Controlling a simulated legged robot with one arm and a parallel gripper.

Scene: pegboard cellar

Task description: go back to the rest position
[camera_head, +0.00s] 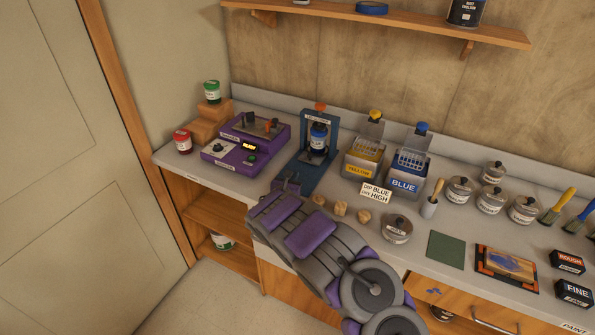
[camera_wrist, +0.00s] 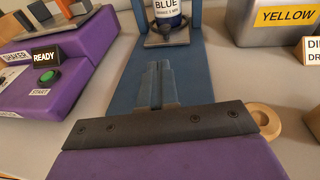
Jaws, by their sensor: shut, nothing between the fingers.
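My gripper (camera_wrist: 158,85) is shut and empty in the wrist view, its fingers together over the blue base plate of a stand (camera_wrist: 185,65). My purple and grey arm reaches up to the counter from the bottom of the head view.
A purple shaker (camera_head: 238,145) marked READY stands left of the stand. Yellow (camera_head: 362,163) and blue (camera_head: 404,178) tins, wooden knobs (camera_head: 341,208) and a grey can (camera_head: 396,229) are to the right. A shelf (camera_head: 400,22) hangs above. The floor (camera_head: 205,305) at left is clear.

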